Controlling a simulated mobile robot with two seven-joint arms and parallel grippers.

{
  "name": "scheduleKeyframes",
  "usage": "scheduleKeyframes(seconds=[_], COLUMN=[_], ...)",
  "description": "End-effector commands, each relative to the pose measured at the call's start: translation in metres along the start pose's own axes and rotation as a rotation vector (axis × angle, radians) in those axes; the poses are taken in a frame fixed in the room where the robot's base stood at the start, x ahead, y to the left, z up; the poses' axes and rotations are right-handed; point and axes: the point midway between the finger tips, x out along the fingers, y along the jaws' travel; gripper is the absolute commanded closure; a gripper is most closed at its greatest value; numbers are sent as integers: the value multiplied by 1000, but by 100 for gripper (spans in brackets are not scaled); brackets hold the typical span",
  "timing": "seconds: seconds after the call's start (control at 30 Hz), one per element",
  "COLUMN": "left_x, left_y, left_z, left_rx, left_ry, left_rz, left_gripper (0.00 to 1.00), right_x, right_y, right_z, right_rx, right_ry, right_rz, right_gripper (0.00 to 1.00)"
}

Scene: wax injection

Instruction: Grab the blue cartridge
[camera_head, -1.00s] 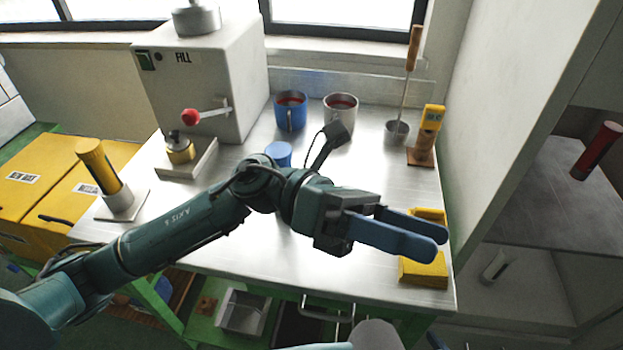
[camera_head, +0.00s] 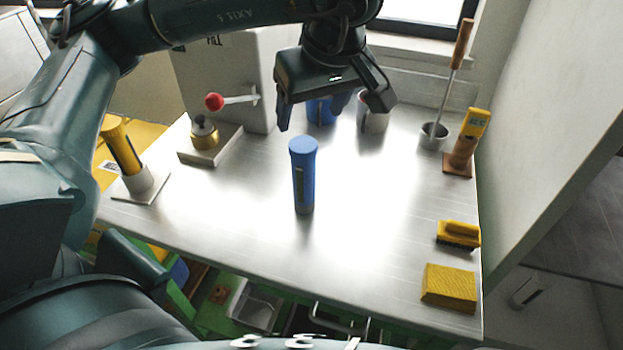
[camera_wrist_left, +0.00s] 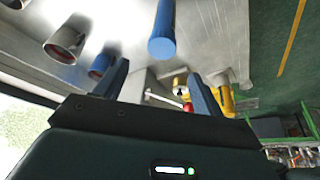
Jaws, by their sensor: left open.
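The blue cartridge (camera_head: 303,175) stands upright near the middle of the steel table in the head view. It also shows in the left wrist view (camera_wrist_left: 163,32), beyond the fingers and apart from them. My left gripper (camera_head: 312,112) is open and empty. In the head view it hangs above and behind the cartridge, pointing down, in front of the mugs. In the left wrist view its two fingers (camera_wrist_left: 160,85) stand wide apart. My right gripper is not in view.
A blue mug (camera_head: 321,112) and a grey mug (camera_head: 373,115) stand at the back, partly behind the gripper. A red-knobbed lever (camera_head: 214,102) and a yellow cartridge (camera_head: 122,147) are on the left. A yellow brush (camera_head: 459,235) and yellow block (camera_head: 449,287) lie at the right.

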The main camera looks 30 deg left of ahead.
Motion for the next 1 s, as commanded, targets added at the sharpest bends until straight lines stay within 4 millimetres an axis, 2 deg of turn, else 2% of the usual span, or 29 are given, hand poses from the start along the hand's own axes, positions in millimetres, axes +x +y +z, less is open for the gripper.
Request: scheduleKeyframes(seconds=[0.03,0.3,0.53,0.8,1.0], left_x=[13,56,72,110,117], left_y=[-1,0,-1,-2,-1], left_z=[2,2,3,8,8], left_rx=[0,0,1,0,0], left_ry=[-6,-5,-6,-6,-5], left_rz=[-6,-3,-3,-2,0], left_gripper=[31,31,31,31,31], right_x=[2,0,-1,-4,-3], right_y=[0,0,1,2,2], right_z=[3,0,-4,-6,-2], right_rx=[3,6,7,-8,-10], right_ry=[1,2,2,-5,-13], right_rz=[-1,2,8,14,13], right_gripper=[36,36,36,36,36])
